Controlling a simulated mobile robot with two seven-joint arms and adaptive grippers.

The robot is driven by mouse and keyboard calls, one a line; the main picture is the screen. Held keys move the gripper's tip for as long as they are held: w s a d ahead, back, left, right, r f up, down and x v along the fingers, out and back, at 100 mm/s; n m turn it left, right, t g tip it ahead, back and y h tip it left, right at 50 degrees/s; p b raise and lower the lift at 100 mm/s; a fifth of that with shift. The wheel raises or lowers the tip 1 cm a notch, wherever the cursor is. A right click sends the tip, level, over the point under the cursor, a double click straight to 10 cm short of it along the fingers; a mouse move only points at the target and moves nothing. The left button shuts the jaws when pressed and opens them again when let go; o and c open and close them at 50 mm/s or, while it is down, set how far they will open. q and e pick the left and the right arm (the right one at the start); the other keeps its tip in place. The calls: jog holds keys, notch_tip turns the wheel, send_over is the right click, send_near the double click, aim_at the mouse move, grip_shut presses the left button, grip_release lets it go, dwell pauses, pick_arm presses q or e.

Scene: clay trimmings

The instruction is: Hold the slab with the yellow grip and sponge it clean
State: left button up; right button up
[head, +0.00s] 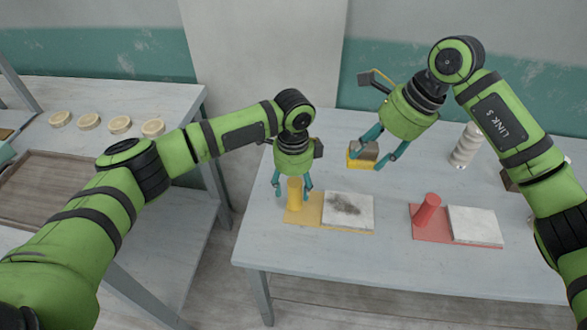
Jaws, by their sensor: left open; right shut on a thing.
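A pale slab (348,211) with a dark grey smudge lies on a yellow base (310,212) on the table. The upright yellow grip (295,194) stands at the left end of that base. My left gripper (293,190) is open, with its teal fingers on either side of the yellow grip. My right gripper (377,152) is shut on a sponge (362,156), yellow below and brownish above. It holds the sponge above the table, behind the smudged slab.
A red base (424,236) with a tilted red grip (426,210) and a clean pale slab (474,225) lies to the right. A ribbed white cylinder (467,146) stands at the back right. Several round cream pieces (120,124) and a brown tray (48,188) are on the left table.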

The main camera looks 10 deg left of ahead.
pick_arm(q)
jog(key=shift+f, duration=2.1)
jog(key=shift+c, duration=0.4)
grip_shut()
